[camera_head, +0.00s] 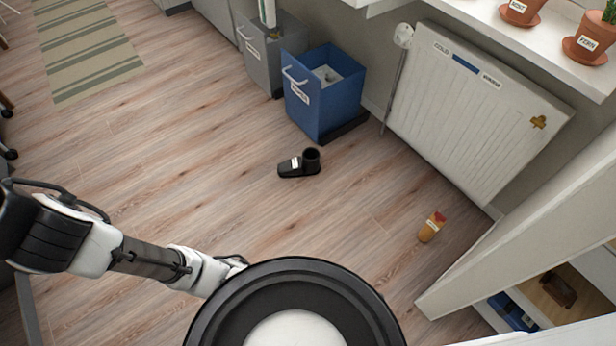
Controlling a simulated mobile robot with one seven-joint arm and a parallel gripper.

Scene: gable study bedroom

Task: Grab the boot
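A black boot (299,164) with a small white label stands on the wooden floor near the middle of the view. Its toe points left and its opening faces up. My arm reaches in from the left edge. My gripper (238,262) is at the arm's end, below and left of the boot, well apart from it. Its fingers are mostly hidden behind the round black part of my body, so I cannot see whether they are open or shut.
A blue bin (326,95) stands just behind the boot, with a grey bin (268,55) beside it. A white radiator (470,110) is on the right wall. Floor left of the boot is clear.

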